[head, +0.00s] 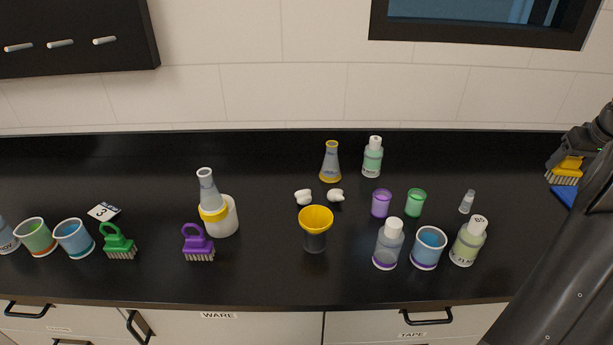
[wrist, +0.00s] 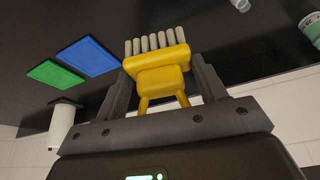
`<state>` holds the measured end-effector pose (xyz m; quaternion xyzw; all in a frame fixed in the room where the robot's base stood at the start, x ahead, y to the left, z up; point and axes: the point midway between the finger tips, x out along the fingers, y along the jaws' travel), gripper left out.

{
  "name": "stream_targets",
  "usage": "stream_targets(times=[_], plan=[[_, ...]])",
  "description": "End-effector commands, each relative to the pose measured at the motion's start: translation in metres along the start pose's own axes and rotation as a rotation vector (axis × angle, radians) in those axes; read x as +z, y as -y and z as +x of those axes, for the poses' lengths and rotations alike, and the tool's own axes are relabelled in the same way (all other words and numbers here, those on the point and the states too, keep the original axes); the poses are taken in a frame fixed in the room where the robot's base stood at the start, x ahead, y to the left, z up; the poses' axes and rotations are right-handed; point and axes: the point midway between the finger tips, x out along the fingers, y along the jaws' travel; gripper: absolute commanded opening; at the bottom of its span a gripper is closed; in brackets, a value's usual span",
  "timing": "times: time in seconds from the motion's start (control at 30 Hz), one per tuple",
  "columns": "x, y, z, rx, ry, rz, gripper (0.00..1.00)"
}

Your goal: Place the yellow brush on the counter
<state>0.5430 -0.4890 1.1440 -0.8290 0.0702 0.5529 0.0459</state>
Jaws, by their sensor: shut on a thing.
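The yellow brush (head: 568,165) is held at the right end of the counter in the head view, with its pale bristles pointing down. My gripper (head: 577,150) is shut on it from above. In the wrist view the brush (wrist: 160,75) sits between the two dark fingers of my gripper (wrist: 162,85), its row of bristles facing away from my palm. The black counter (head: 270,270) lies beyond the bristles. I cannot tell whether the bristles touch it. Part of the brush's handle is hidden by my gripper in the head view.
A blue mat (wrist: 89,56) and a green mat (wrist: 55,74) lie near the brush. A small clear vial (head: 467,202) and a green-filled bottle (head: 468,241) stand left of my arm.

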Motion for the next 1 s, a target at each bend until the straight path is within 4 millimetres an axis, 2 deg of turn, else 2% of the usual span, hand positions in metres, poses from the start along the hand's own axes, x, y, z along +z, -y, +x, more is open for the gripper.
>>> stream_targets(times=[0.03, 0.13, 0.27, 0.5, 0.77, 0.87, 1.0], plan=[[-0.009, 0.0, -0.02, 0.004, -0.005, -0.002, 0.42], [-0.021, 0.0, -0.048, 0.002, -0.003, -0.002, 0.42], [-0.031, 0.0, -0.072, 0.0, -0.001, -0.001, 0.42], [-0.043, 0.004, -0.097, -0.002, 0.001, -0.003, 0.42], [-0.072, 0.06, -0.081, -0.009, 0.003, -0.017, 0.42], [-0.087, 0.09, -0.075, -0.011, 0.001, -0.025, 0.42], [-0.108, 0.147, -0.064, -0.016, 0.001, -0.036, 0.42]])
